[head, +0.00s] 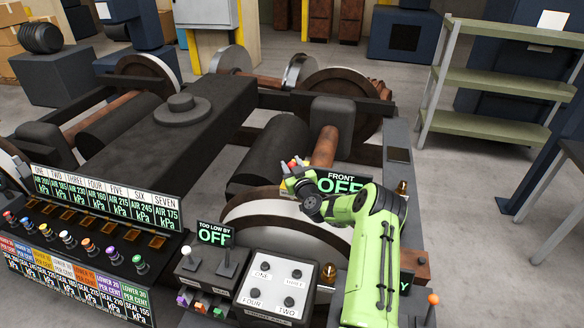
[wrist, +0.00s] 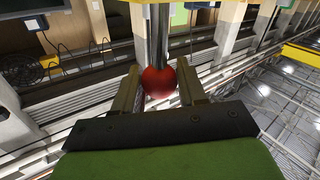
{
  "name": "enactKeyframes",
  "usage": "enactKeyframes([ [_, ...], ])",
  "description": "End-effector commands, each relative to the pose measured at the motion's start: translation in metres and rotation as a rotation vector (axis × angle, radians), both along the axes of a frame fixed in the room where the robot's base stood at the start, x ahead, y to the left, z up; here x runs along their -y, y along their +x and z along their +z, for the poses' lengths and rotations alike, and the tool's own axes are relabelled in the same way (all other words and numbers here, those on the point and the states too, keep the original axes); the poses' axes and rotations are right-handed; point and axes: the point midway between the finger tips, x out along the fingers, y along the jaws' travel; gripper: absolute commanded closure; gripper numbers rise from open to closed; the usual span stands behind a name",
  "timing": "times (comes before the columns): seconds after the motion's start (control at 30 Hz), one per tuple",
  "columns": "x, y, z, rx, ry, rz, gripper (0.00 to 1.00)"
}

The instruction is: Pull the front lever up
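A sign reading FRONT OFF (head: 342,178) stands at the centre right in the head view, partly hidden behind my green arm. In the wrist view, a lever's red ball knob (wrist: 159,82) on a metal rod (wrist: 158,35) lies between the two fingers of my gripper (wrist: 160,88). The fingers are apart, with a gap on both sides of the knob. In the head view my gripper (head: 294,172) is just left of the FRONT sign, with small red spots at its tip. The lever's base is hidden there.
A panel with round buttons (head: 272,284) and a TOO LOW BY OFF sign (head: 214,234) are left of my arm. An orange-knobbed lever (head: 433,298) stands at lower right. The dark bogie frame (head: 190,130) with wheels lies behind. Green shelves (head: 490,85) stand at right.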

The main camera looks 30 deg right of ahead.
Motion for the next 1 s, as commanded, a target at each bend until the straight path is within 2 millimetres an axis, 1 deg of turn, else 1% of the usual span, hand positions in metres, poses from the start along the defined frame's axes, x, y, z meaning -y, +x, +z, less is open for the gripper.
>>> enactKeyframes([
  [0.03, 0.001, 0.001, 0.006, 0.014, -0.002, -0.002, 0.53],
  [0.1, 0.001, 0.001, 0.006, 0.011, -0.003, -0.002, 0.42],
  [0.13, 0.001, 0.001, 0.005, 0.011, -0.003, -0.002, 0.39],
  [0.4, 0.000, 0.000, 0.003, 0.006, -0.002, -0.001, 0.39],
  [0.5, -0.002, -0.007, 0.001, 0.004, -0.003, 0.001, 0.39],
  [0.57, -0.004, -0.016, 0.000, 0.003, -0.003, 0.002, 0.39],
  [0.67, -0.009, -0.038, -0.002, 0.003, -0.003, 0.001, 0.39],
  [1.0, -0.028, -0.118, -0.007, 0.005, -0.002, -0.005, 0.39],
])
